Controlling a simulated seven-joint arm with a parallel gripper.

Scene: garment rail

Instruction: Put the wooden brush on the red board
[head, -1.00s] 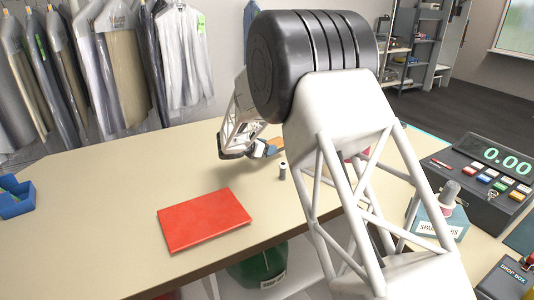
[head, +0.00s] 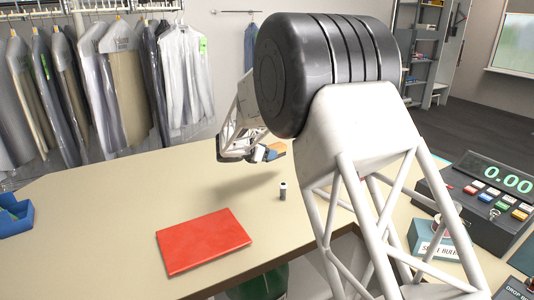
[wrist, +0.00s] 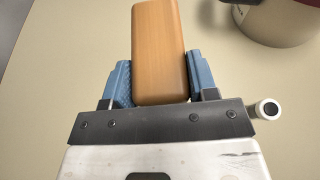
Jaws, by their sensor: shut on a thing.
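The wooden brush (wrist: 158,50) is in the wrist view, its smooth brown body between the two blue fingers of my gripper (wrist: 160,85). My gripper is shut on it. In the head view my gripper (head: 262,153) is small and partly hidden by my arm, with an orange-brown end of the brush (head: 277,148) showing. It is held above the counter, behind the red board. The red board (head: 203,242) lies flat near the counter's front edge, left of my arm, with nothing on it.
A small dark spool with a white top (head: 283,191) stands between my gripper and the board. A blue bin (head: 15,217) is at the left edge. A register (head: 490,190) stands at right. Hanging garments (head: 110,90) line the back.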

